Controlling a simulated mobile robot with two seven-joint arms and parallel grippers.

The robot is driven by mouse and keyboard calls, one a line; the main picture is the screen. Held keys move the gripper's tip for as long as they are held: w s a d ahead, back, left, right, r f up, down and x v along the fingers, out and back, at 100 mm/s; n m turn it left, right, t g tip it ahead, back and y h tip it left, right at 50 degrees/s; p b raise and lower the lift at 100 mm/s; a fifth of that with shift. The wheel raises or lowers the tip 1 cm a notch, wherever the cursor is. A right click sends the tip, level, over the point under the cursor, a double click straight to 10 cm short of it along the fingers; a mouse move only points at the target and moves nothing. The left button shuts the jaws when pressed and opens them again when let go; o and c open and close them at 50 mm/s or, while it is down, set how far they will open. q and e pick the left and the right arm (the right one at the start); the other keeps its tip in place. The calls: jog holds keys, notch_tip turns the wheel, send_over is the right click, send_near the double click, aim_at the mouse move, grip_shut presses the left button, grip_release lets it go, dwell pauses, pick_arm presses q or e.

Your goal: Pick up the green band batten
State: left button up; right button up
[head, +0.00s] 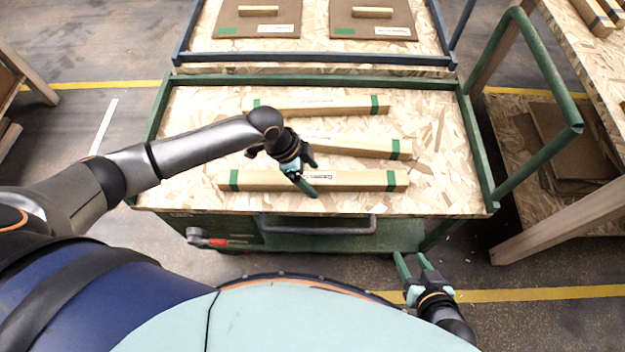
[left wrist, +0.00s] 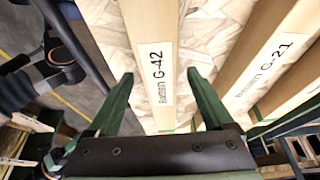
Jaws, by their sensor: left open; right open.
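Three pale wooden battens with green end bands lie on the chipboard top of a green cart. The near batten (head: 350,180) lies along the front edge, the middle batten (head: 365,147) is slightly slanted, and the far batten (head: 340,105) lies at the back. My left gripper (head: 305,187) is open above the near batten. In the left wrist view, the near batten (left wrist: 155,35) carries a label reading G-42 and shows between and beyond the open fingers; another batten (left wrist: 270,65) is labelled G-21. My right gripper (head: 413,262) is open and empty, in front of the cart at the right.
The green cart (head: 483,150) has raised side rails and a handle at its front. Behind it, a blue-framed cart (head: 315,58) carries brown panels with small wooden blocks. A wooden bench (head: 590,40) with more battens stands at the right. Bare chipboard (head: 435,130) lies right of the battens.

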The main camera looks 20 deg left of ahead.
pick_arm(q)
jog(key=shift+d+f, duration=0.2)
jog(key=shift+f, duration=0.35)
jog(key=shift+r, duration=0.1)
grip_shut()
